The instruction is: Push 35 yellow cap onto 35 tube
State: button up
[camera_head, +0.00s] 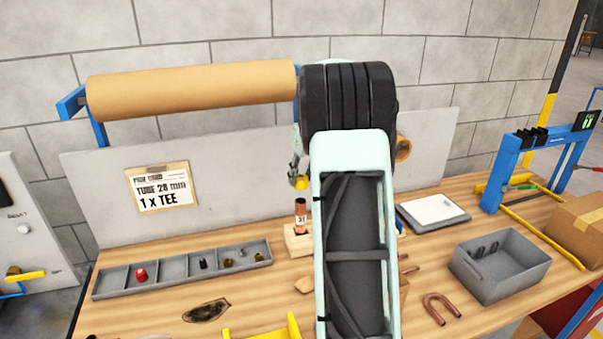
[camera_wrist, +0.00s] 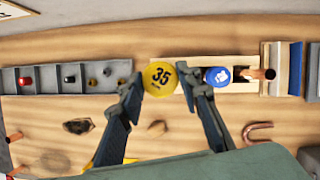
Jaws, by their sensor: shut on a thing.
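A yellow cap (camera_wrist: 160,78) marked 35 sits between the fingertips of my gripper (camera_wrist: 161,88), which is shut on it. In the head view the cap (camera_head: 301,183) is held above an upright copper tube (camera_head: 300,210). A small gap shows between the cap and the tube top. The tube has a pale label, too small to read surely, and stands in a wooden block (camera_head: 297,242). In the wrist view the cap hides the tube below it. My arm covers part of the block in the head view.
A blue cap (camera_wrist: 217,77) and another copper tube (camera_wrist: 262,74) are to the right along the wooden rack. A grey compartment tray (camera_head: 222,263) with small caps lies left. A grey bin (camera_head: 500,265) and copper bend (camera_head: 440,308) lie right. A grey panel (camera_head: 235,175) stands behind.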

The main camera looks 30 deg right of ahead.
jog(key=b, duration=0.2)
send_over(301, 201)
jog(key=shift+s+f, duration=0.2)
jog(key=shift+f, duration=1.85)
jog(key=shift+p, duration=0.95)
jog(key=shift+f+b, duration=0.85)
jog(key=shift+f, duration=1)
jog(key=o, duration=0.8)
jog(key=shift+o, duration=0.2)
jog(key=shift+r, duration=0.1)
jog(key=v, duration=1.2)
